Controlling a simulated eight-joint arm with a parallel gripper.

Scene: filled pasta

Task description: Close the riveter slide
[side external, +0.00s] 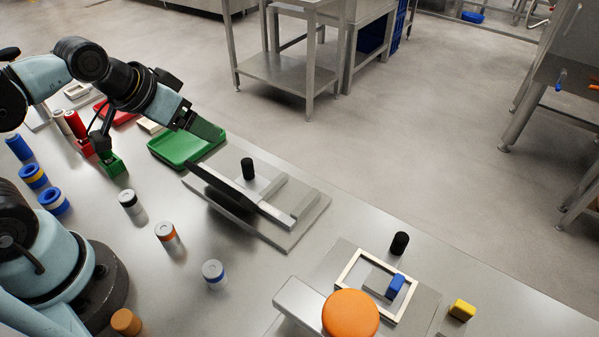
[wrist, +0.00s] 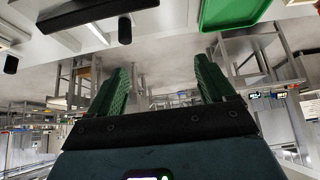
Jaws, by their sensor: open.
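My gripper (side external: 207,129) is raised above the table by the green tray, left of the nearer slide fixture and touching nothing. In the wrist view its two green fingers stand apart with nothing between them (wrist: 160,82). A grey base plate (side external: 290,238) carries a long dark bar (side external: 232,187), light rails and an upright black knob (side external: 248,168). A second fixture at the lower right has a pale frame (side external: 347,268), a blue block (side external: 395,287) and another black knob (side external: 400,243). I cannot tell which is the riveter. The dark bar (wrist: 97,11) also shows at the wrist view's top.
The green tray (side external: 186,148) lies just below my gripper in the side view. A large orange disc (side external: 350,314) and a yellow block (side external: 462,310) are at the lower right. Several small cylinders stand on the left; bare table lies between them and the fixtures.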

